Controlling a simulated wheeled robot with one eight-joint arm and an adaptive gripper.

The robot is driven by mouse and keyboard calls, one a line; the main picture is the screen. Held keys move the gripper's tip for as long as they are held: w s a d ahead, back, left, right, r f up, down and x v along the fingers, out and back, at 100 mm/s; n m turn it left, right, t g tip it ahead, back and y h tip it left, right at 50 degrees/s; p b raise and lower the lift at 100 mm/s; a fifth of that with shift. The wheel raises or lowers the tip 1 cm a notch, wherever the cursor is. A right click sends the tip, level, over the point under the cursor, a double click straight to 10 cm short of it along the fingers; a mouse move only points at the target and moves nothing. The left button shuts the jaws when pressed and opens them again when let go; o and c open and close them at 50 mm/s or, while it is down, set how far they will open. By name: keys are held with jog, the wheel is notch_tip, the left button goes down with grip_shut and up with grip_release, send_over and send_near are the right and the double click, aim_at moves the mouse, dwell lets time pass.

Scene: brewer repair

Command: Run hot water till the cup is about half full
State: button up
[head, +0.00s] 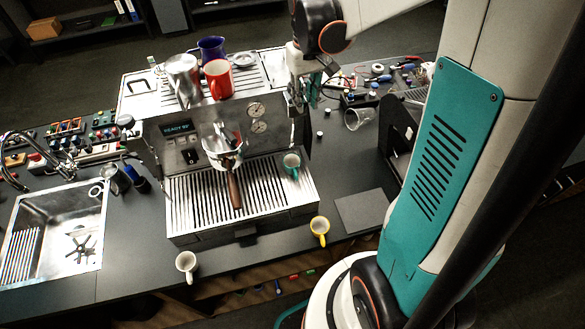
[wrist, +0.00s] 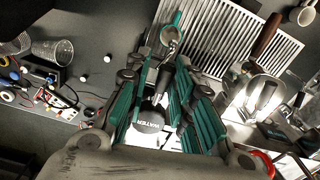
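The teal cup (head: 291,162) stands upright on the right part of the coffee machine's drip tray (head: 190,205). It also shows beyond my fingers in the wrist view (wrist: 171,37); its fill level is too small to tell. No water stream is clear in either view. A black knob with a WATER label (wrist: 149,118) sits between my gripper's teal fingers in the wrist view. My gripper (wrist: 165,78) straddles the knob and its stem; I cannot tell whether the pads press on it. In the head view my gripper (head: 303,100) is at the machine's upper right front.
A portafilter with a wooden handle (head: 235,188) sticks out at the machine's middle. A yellow mug (head: 320,228) and a white mug (head: 187,263) are near the counter's front edge.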

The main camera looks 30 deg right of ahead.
jog(key=d+n+b, duration=0.1)
jog(key=n, duration=0.2)
jog(key=d+n+b, duration=0.1)
jog(key=d+n, duration=0.1)
jog(key=w+d+n+b, duration=0.1)
jog(key=n, duration=0.2)
jog(key=shift+w+d+n, duration=0.1)
jog(key=shift+d+n, duration=0.1)
jog(key=shift+n, duration=0.1)
dwell(0.4)
dwell(4.6)
